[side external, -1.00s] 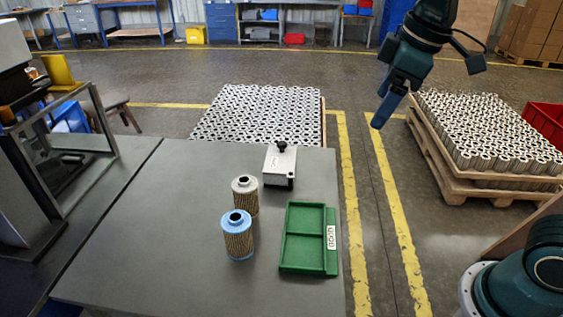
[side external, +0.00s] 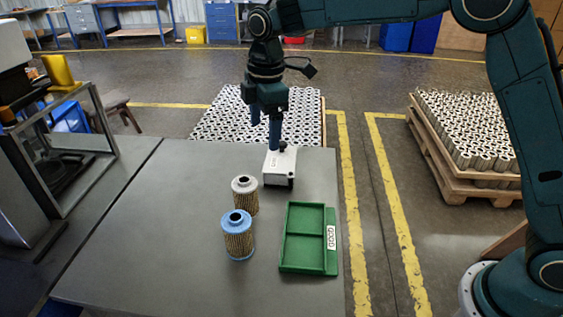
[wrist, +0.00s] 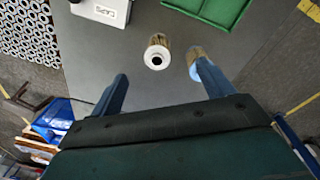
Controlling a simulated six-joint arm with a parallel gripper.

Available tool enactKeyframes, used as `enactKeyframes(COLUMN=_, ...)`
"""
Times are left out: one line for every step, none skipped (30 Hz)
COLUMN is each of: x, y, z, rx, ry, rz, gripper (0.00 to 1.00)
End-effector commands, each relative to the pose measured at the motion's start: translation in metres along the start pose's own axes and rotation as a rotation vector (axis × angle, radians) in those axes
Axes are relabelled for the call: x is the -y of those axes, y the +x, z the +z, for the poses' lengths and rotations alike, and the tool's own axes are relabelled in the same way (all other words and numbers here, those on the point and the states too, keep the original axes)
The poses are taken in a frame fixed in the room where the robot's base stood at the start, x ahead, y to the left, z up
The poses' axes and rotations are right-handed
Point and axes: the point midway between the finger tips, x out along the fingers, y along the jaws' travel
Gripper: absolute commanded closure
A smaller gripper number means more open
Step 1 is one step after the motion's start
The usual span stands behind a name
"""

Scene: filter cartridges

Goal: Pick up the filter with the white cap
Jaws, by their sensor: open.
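The filter with the white cap (side external: 244,195) stands upright on the grey table, just behind the filter with the blue cap (side external: 237,236). In the wrist view the white-capped filter (wrist: 157,52) lies ahead of the fingers, between their lines. The blue-capped filter (wrist: 197,62) is partly hidden there behind the right finger. My gripper (side external: 265,135) is above the far end of the table, behind and above the white-capped filter. In the wrist view my gripper (wrist: 162,87) has its fingers wide apart with nothing between them.
A white box with a black knob (side external: 280,166) stands close to my gripper. A green tray (side external: 331,262) with empty compartments lies right of the filters. A metal frame (side external: 75,150) stands at the left. The table left of the filters is clear.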

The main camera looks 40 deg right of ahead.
Motion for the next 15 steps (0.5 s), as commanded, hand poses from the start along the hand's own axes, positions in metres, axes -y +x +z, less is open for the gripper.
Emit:
enactKeyframes(x=-0.005, y=0.013, z=-0.009, rx=0.006, ry=-0.038, rz=-0.013, gripper=0.20)
enactKeyframes(x=-0.007, y=0.018, z=-0.013, rx=0.009, ry=-0.060, rz=-0.019, gripper=0.20)
enactKeyframes(x=-0.010, y=0.026, z=-0.018, rx=0.013, ry=-0.089, rz=-0.027, gripper=0.20)
enactKeyframes(x=-0.012, y=0.032, z=-0.022, rx=0.016, ry=-0.110, rz=-0.034, gripper=0.20)
enactKeyframes(x=-0.013, y=0.037, z=-0.025, rx=0.018, ry=-0.127, rz=-0.039, gripper=0.20)
enactKeyframes(x=-0.016, y=0.043, z=-0.029, rx=0.020, ry=-0.151, rz=-0.045, gripper=0.20)
enactKeyframes(x=-0.017, y=0.048, z=-0.032, rx=0.022, ry=-0.165, rz=-0.049, gripper=0.20)
enactKeyframes(x=-0.018, y=0.051, z=-0.035, rx=0.023, ry=-0.179, rz=-0.052, gripper=0.20)
enactKeyframes(x=-0.019, y=0.055, z=-0.037, rx=0.024, ry=-0.195, rz=-0.057, gripper=0.20)
enactKeyframes(x=-0.019, y=0.058, z=-0.039, rx=0.025, ry=-0.204, rz=-0.060, gripper=0.20)
enactKeyframes(x=-0.020, y=0.060, z=-0.041, rx=0.026, ry=-0.213, rz=-0.061, gripper=0.20)
enactKeyframes(x=-0.020, y=0.062, z=-0.042, rx=0.026, ry=-0.221, rz=-0.064, gripper=0.20)
enactKeyframes(x=-0.021, y=0.064, z=-0.043, rx=0.027, ry=-0.225, rz=-0.065, gripper=0.20)
enactKeyframes(x=-0.021, y=0.064, z=-0.043, rx=0.027, ry=-0.228, rz=-0.066, gripper=0.20)
enactKeyframes(x=-0.021, y=0.065, z=-0.043, rx=0.028, ry=-0.230, rz=-0.067, gripper=0.20)
